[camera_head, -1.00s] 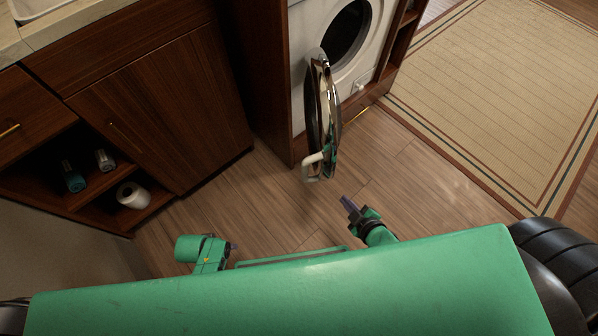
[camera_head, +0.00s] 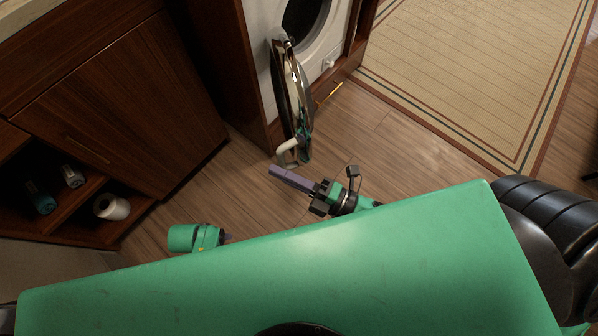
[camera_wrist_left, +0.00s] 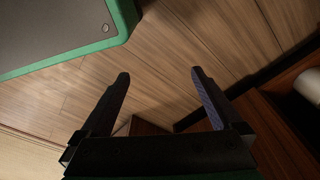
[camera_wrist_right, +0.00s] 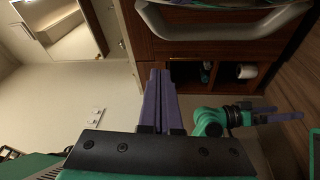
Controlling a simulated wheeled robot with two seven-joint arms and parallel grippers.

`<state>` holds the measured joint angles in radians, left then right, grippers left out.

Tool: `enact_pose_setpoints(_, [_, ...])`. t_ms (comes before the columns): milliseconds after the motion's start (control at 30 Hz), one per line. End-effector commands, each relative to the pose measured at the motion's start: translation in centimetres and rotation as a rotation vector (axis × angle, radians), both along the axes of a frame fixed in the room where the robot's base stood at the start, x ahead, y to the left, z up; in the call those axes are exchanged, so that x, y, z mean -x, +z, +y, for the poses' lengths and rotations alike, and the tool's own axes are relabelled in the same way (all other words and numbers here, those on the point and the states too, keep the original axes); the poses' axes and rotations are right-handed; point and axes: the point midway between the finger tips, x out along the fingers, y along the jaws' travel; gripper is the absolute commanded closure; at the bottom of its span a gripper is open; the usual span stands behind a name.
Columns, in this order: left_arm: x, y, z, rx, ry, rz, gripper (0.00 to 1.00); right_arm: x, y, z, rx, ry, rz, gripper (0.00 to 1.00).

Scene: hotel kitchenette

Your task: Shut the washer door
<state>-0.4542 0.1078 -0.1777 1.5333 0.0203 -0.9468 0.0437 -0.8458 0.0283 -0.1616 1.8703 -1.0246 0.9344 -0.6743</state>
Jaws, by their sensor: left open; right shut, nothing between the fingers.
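The white washer (camera_head: 331,50) stands in a wooden cabinet at the top of the head view. Its round door (camera_head: 293,88) is swung wide open, seen nearly edge-on, with a pale handle (camera_head: 287,151) at its near lower end. The handle also shows in the right wrist view (camera_wrist_right: 225,27), across the top. My right gripper (camera_head: 272,171) is shut and empty, its fingertips just below the handle; I cannot tell whether they touch it. My left gripper (camera_head: 229,237) is low beside my body; its jaws (camera_wrist_left: 158,80) are open and empty in the left wrist view.
Wooden cabinets (camera_head: 120,95) stand at left, with a paper roll (camera_head: 111,207) and bottles (camera_head: 40,198) on open shelves. A beige rug (camera_head: 465,70) lies to the right. Wooden floor (camera_head: 405,150) is clear between the washer and the rug.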

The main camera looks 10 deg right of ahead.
Motion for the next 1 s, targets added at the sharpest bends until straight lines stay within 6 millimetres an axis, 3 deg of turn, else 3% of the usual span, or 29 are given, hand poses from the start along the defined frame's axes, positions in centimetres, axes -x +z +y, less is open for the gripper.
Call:
enact_pose_setpoints(200, [-0.3, 0.3, -0.2, 0.002, 0.0, -0.003, 0.01, -3.1, 0.5, 3.4, -0.001, -0.002, -0.001, 1.0])
enact_pose_setpoints(300, [-0.6, 0.8, -0.3, 0.005, -0.001, -0.005, 0.01, -3.3, -0.1, 1.2, 0.003, -0.001, 0.003, 1.0])
enact_pose_setpoints(433, [-0.8, 1.2, -0.4, 0.007, -0.003, -0.004, 0.01, -3.6, -0.3, -0.1, 0.001, -0.001, 0.004, 1.0])
enact_pose_setpoints(1000, [-0.9, 1.3, -0.5, 0.008, -0.004, -0.002, 0.01, -3.5, -0.4, -1.4, 0.002, 0.021, 0.004, 1.0])
